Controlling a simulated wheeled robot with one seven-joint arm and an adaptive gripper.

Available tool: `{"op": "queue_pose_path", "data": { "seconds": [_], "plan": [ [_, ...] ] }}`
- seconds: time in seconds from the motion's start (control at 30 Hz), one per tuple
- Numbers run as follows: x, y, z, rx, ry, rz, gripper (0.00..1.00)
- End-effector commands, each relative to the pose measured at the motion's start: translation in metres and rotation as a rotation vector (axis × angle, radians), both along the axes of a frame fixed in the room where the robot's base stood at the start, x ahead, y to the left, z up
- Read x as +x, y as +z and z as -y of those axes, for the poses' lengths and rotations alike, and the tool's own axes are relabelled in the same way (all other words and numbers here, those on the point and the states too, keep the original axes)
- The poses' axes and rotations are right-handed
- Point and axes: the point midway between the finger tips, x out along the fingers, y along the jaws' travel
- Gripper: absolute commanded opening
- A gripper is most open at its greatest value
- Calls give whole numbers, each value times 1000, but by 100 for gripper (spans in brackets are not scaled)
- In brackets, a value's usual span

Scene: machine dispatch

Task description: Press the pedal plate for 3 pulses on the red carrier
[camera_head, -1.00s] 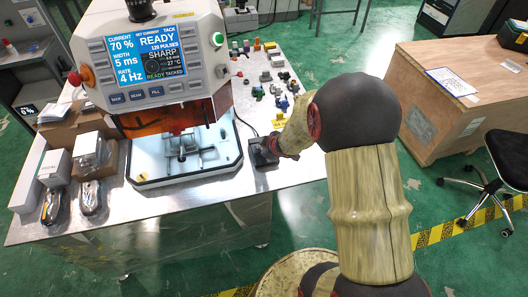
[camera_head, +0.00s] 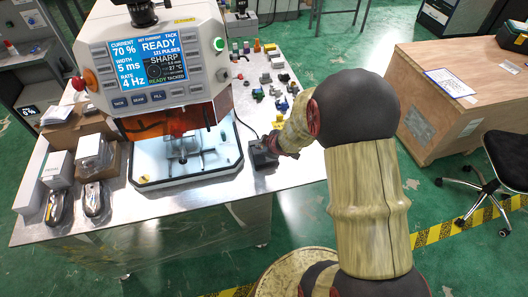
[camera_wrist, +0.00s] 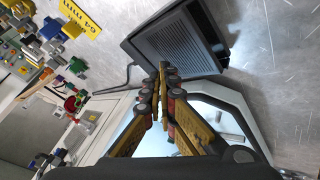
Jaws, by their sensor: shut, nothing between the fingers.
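The dark pedal plate (camera_head: 262,158) lies on the metal table, right of the welding machine (camera_head: 160,60). In the wrist view the ribbed pedal plate (camera_wrist: 178,42) fills the upper middle. My gripper (camera_head: 270,147) is shut and empty, its tips at the pedal in the head view. In the wrist view the closed fingertips (camera_wrist: 166,70) overlap the pedal's near edge; I cannot tell whether they touch it. The machine's screen (camera_head: 157,62) reads READY, with a pulse count. I cannot make out the red carrier; the orange shield (camera_head: 180,118) covers part of the lit chamber.
Several small coloured parts (camera_head: 280,92) stand on the table behind the pedal. Boxes (camera_head: 57,168) and dark handheld items (camera_head: 93,200) lie at the table's left. A cable runs from the pedal toward the machine. A wooden crate (camera_head: 460,100) stands to the right.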

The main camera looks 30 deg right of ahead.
Motion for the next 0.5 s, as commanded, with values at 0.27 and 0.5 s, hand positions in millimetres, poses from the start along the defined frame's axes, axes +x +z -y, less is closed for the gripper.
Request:
{"op": "queue_pose_path", "data": {
  "seconds": [0.27, 0.5],
  "plan": [
    [0, 2, 0, 0, 0, 1, 0],
    [2, 22, 0, 0, 0, 1, 0]
  ]
}}
